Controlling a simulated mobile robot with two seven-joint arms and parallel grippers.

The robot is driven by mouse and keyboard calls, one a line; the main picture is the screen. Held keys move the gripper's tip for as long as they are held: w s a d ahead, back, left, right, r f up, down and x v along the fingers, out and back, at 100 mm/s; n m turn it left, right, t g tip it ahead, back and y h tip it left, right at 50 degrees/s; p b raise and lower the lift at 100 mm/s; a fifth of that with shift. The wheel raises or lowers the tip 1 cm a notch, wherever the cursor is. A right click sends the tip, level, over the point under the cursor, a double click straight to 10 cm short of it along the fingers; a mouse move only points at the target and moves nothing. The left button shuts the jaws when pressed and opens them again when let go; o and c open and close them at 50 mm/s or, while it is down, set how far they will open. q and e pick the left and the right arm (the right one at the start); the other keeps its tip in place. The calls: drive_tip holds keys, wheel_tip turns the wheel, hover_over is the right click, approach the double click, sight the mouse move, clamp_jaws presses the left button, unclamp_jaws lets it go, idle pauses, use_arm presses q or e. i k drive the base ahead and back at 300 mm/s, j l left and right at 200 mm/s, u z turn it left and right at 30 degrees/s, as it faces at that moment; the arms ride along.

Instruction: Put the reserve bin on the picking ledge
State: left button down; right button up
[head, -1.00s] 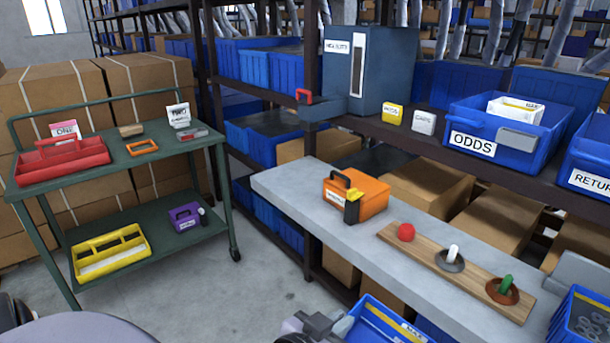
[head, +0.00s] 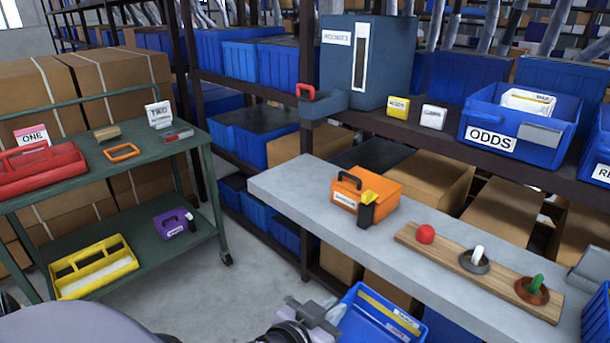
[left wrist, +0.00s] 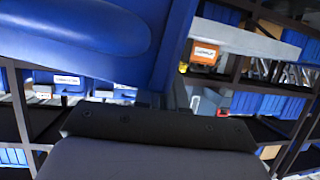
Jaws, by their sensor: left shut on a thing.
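A blue bin (head: 378,322), which I take for the reserve bin, is at the bottom of the head view, with white and yellow things inside. My left gripper (head: 325,322) is shut on its left side. In the left wrist view the bin's blue wall (left wrist: 172,45) fills much of the top, above the dark gripper body (left wrist: 155,128). No label on the bin is readable. The picking ledge seems to be the pale grey ledge (head: 290,188). The bin is in front of it in the picture, and its base is hidden. My right gripper is not seen.
The ledge's left end is bare. A green cart (head: 125,165) with trays stands left. Shelves with an ODDS bin (head: 515,125) rise behind.

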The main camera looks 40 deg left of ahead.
sight(304, 178)
drive_tip(key=j+z, duration=0.1)
drive_tip(key=j, duration=0.45)
drive_tip(key=k+j+z, duration=0.1)
drive_tip(key=j, duration=0.4)
drive_tip(key=k+j+z, duration=0.1)
drive_tip(key=j, duration=0.45)
drive_tip(key=j+z, duration=0.1)
drive_tip(key=j, duration=0.4)
drive_tip(key=k+j+z, duration=0.1)
drive_tip(key=j, duration=0.4)
drive_tip(key=i+j+z, duration=0.1)
drive_tip(key=i+j, duration=0.2)
drive_tip(key=j, duration=0.15)
drive_tip(key=i+j, duration=0.25)
drive_tip(key=i, duration=0.15)
drive_tip(key=i+j+z, duration=0.1)
drive_tip(key=i, duration=0.3)
drive_tip(key=j, duration=0.1)
